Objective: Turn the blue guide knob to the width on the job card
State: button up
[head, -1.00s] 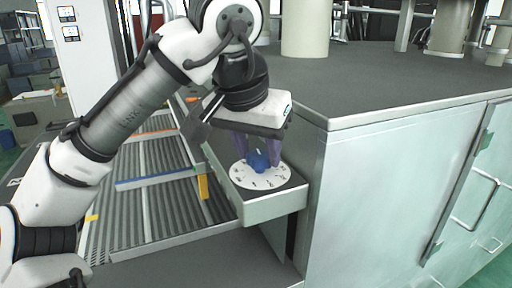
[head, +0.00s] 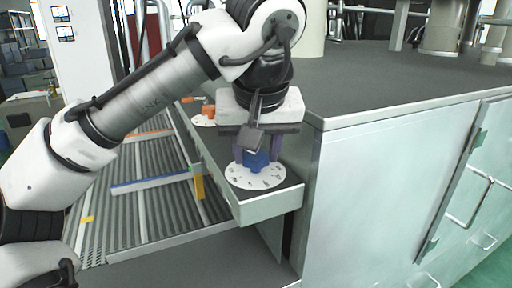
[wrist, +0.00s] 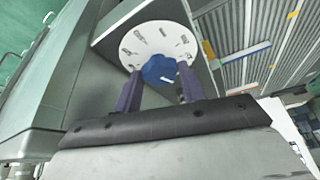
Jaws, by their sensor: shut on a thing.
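The blue guide knob (head: 256,163) stands at the middle of a white round dial (head: 240,180) with dark marks around its rim. The dial lies on a small grey shelf beside the large cabinet. My gripper (head: 262,158) points down over the dial and is shut on the knob. In the wrist view the blue knob (wrist: 159,68) shows at the ends of the two purple fingers (wrist: 158,84), and the dial (wrist: 140,42) spreads behind it. The dial's marks are too small to read, and the knob's pointer is not clear. I cannot make out a job card.
A second white dial with an orange knob (head: 208,112) sits farther back along the shelf. A ribbed conveyor with a blue guide bar (head: 152,182) and an orange bar (head: 148,135) runs at the left. The large cabinet (head: 400,180) stands close on the right.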

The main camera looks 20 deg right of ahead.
dwell(0.3)
jog(key=o, duration=1)
jog(key=shift+c, duration=0.2)
